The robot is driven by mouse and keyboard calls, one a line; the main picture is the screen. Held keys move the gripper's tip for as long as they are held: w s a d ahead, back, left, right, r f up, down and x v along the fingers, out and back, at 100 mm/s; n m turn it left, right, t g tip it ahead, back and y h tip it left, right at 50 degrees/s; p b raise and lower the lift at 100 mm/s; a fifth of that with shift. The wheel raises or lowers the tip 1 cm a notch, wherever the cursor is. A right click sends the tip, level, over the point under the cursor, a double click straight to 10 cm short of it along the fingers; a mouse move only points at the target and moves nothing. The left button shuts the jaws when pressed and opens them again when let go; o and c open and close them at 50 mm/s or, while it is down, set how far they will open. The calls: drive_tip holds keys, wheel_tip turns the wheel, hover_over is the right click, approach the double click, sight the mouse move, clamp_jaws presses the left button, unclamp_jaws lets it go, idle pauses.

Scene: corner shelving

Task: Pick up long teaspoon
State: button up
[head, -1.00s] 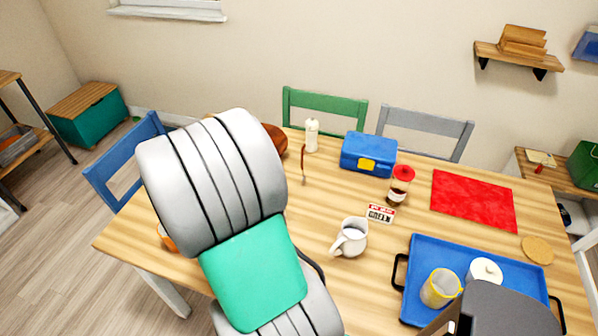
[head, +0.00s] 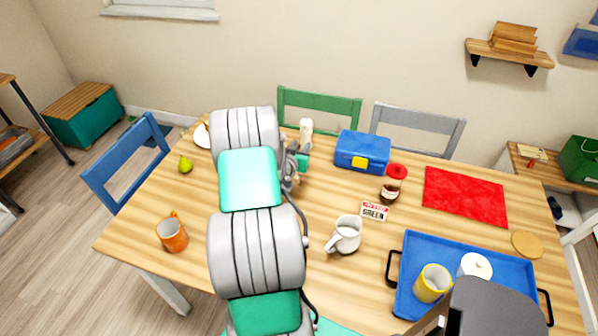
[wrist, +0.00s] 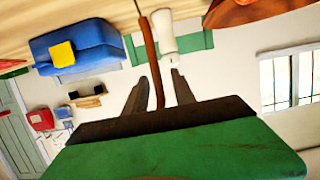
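The long teaspoon (wrist: 147,45) shows in the wrist view as a thin brown handle with a narrow metal part at the top edge. Its handle end reaches down between the two fingers of my gripper (wrist: 160,75), closer to the left finger. The fingers are apart, with a gap on the handle's right; I cannot tell whether the left finger touches it. In the head view my gripper (head: 291,166) is over the table's back part, partly behind my arm, and the teaspoon is hidden there.
A white bottle-like mill (head: 306,131) stands close behind my gripper. A blue lunch box (head: 362,151) and a red-lidded jar (head: 393,184) are to the right. A white jug (head: 345,234), an orange mug (head: 172,235) and a blue tray (head: 408,300) stand nearer.

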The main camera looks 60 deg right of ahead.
drive_tip(key=shift+c, duration=0.3)
clamp_jaws()
idle(1.0)
